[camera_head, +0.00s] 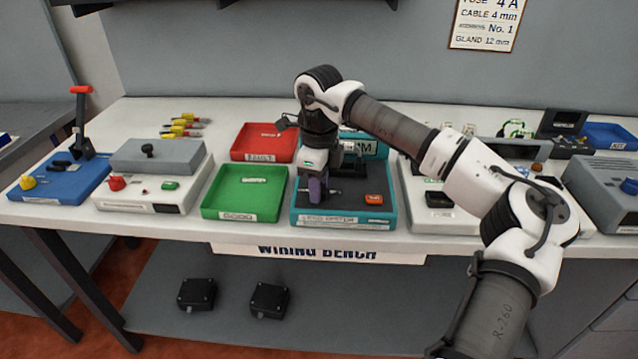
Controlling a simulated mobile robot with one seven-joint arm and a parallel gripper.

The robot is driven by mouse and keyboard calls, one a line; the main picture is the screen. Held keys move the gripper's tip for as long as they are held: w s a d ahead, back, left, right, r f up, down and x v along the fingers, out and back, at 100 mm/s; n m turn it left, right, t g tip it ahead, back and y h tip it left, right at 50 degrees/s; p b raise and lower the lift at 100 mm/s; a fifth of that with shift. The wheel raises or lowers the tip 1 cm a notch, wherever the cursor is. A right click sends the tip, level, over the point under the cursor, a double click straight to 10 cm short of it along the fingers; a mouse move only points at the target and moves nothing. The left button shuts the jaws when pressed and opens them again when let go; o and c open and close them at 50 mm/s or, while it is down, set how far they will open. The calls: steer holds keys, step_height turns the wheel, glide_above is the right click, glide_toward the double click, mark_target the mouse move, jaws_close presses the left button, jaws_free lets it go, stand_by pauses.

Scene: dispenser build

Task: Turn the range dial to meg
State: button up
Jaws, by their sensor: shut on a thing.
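The tester (345,219) is a teal box with a dark top, a label on its front edge and a red-orange button (374,199) at its right. Its display (368,149) at the back is partly covered by my arm. My gripper (317,190) points down over the left part of the tester's top and is shut on the range dial there. The dial is mostly hidden by the fingers, so its pointer and the setting it shows cannot be read.
A green tray (228,217) stands close on the left, with a red tray (252,157) behind it. A white device (415,219) sits close on the right.

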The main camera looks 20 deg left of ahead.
steer(key=shift+m, duration=0.3)
steer(key=m+b, duration=0.2)
steer(key=shift+f+m, duration=0.1)
steer(key=shift+m, duration=0.3)
steer(key=m+b, duration=0.1)
steer(key=m, duration=0.1)
steer(key=shift+m, duration=0.4)
steer(key=m+b, duration=0.2)
steer(key=m, duration=0.3)
steer(key=shift+m, duration=0.3)
steer(key=o, duration=1)
steer(key=shift+c, duration=0.2)
step_height(320, 180, up, 14)
